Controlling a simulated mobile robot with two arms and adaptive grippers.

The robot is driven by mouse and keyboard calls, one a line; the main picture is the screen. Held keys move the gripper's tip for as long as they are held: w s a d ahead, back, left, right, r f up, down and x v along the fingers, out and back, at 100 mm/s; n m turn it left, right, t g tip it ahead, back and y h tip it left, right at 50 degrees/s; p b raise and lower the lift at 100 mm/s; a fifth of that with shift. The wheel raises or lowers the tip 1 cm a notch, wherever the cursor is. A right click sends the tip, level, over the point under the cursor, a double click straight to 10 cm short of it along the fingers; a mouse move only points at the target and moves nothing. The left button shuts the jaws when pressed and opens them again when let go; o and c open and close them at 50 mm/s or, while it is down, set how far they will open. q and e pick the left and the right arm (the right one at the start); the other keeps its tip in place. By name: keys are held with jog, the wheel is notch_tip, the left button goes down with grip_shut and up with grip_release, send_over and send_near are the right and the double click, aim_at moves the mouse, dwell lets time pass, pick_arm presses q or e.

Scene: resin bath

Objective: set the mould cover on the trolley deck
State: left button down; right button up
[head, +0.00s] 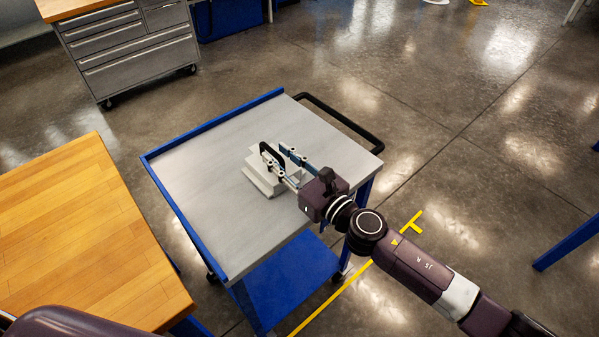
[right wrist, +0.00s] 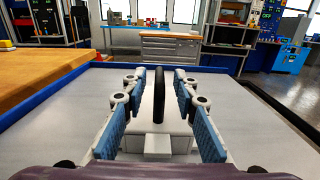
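The mould cover (head: 259,183) is a pale stepped block with a black arched handle (head: 268,151). It appears to rest flat on the grey trolley deck (head: 205,205), right of the deck's middle. My right gripper (head: 282,159) reaches in low from the right. In the right wrist view, the gripper (right wrist: 160,80) has its blue-padded fingers spread apart. The black handle (right wrist: 158,96) stands ahead, roughly between the fingers, with a gap at the left finger; contact on the right side is unclear. The fingers partly hide the cover (right wrist: 150,128). My left gripper is not in view.
The trolley has a raised blue rim (head: 215,124) and a black push handle (head: 345,120) at its far right. A wooden bench (head: 80,235) stands close on the left. A grey drawer cabinet (head: 130,48) stands behind. Much of the deck around the cover is bare.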

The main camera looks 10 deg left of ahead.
jog(key=v, duration=0.9)
jog(key=shift+b, duration=0.4)
